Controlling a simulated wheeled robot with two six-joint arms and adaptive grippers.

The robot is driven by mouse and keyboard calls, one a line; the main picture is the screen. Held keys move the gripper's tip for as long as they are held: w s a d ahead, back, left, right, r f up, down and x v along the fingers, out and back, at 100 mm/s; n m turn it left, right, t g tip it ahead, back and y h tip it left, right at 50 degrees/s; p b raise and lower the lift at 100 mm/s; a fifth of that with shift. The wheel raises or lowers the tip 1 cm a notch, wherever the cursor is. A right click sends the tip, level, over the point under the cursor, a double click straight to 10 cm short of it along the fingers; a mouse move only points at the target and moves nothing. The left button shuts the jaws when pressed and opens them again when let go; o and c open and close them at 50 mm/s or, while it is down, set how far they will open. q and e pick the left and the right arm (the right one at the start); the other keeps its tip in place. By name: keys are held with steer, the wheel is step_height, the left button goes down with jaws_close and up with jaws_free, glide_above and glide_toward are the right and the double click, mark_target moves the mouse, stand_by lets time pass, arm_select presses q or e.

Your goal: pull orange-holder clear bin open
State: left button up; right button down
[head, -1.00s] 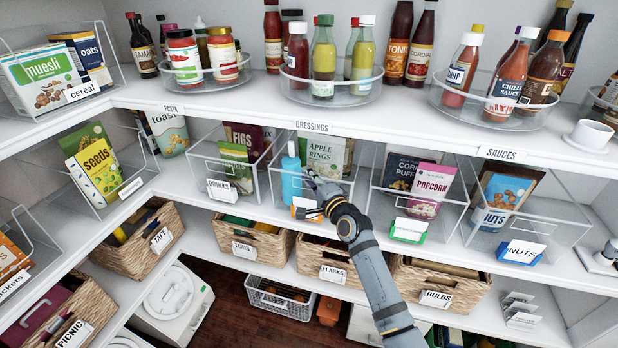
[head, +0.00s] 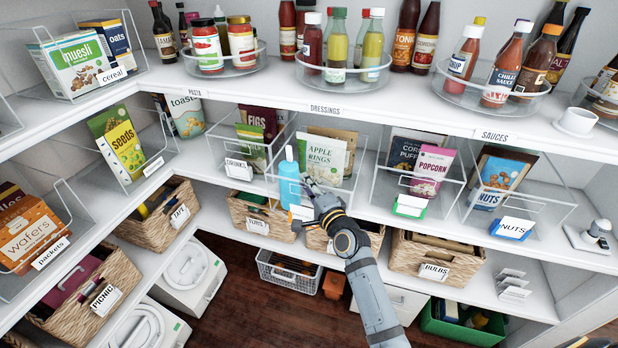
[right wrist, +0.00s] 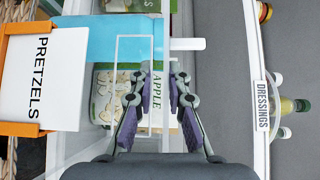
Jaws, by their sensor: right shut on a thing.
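The clear bin (head: 275,186) with the orange holder (head: 297,217) stands on the middle shelf, its front out past the neighbouring bins. A blue bottle (head: 289,180) and an Apple Rings pouch (head: 320,157) are in it. In the right wrist view the orange holder (right wrist: 30,129) carries a white PRETZELS card (right wrist: 45,80). My right gripper (head: 308,184) is shut on the bin's front, beside the card; its fingers (right wrist: 158,105) also show at the clear front in the right wrist view. The exact contact is hard to see. My left gripper is not in view.
Woven baskets (head: 260,222) sit on the shelf below. Bottles on turntables (head: 345,76) fill the shelf above.

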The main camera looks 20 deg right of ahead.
steer(key=shift+s+a, duration=0.15)
steer(key=shift+s, duration=0.05)
steer(key=shift+w+f, duration=0.1)
steer(key=c, duration=1.3)
jaws_free()
steer(key=s, duration=0.4)
steer(key=s+d, duration=0.1)
steer(key=s, duration=0.3)
steer(key=s+d, duration=0.1)
steer(key=s, duration=0.2)
steer(key=shift+s+d, duration=0.25)
steer(key=shift+s, duration=0.15)
steer(key=shift+f, duration=0.1)
